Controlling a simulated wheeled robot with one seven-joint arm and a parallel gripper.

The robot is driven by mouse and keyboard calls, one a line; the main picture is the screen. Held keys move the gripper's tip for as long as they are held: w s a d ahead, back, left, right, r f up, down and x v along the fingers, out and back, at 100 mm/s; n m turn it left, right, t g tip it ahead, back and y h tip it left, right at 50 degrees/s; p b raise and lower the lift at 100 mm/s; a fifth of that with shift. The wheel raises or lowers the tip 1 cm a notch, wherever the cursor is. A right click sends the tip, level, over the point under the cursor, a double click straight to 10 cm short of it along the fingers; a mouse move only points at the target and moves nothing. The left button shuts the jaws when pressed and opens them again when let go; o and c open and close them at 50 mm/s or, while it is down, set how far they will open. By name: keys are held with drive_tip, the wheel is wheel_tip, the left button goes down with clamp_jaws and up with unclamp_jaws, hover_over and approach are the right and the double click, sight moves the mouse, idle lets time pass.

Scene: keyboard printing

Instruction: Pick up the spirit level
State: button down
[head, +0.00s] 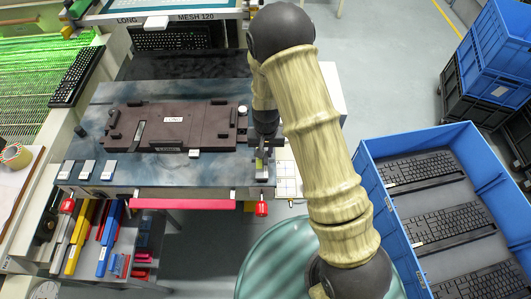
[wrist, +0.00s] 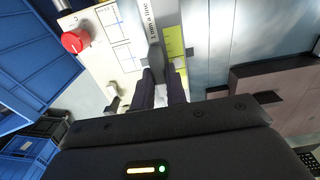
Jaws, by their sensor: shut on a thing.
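The spirit level (head: 262,172) is a small grey bar with a yellow-green patch, at the front right edge of the worktable in the head view. In the wrist view the spirit level (wrist: 173,41) shows its yellow-green part and a pale strip with small print. My gripper (head: 263,152) points down over it. In the wrist view my gripper (wrist: 166,78) has its dark fingers shut on the spirit level. The fingers hide part of it. I cannot tell whether it is clear of the table surface.
A dark brown fixture (head: 172,126) lies on the worktable (head: 122,172) to the left. A blue crate (head: 381,218) with keyboards stands at the right. Grey floor (head: 385,75) is open behind.

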wheel_tip(320, 180, up, 9)
drive_tip(key=b, duration=0.1)
idle(0.3)
idle(1.9)
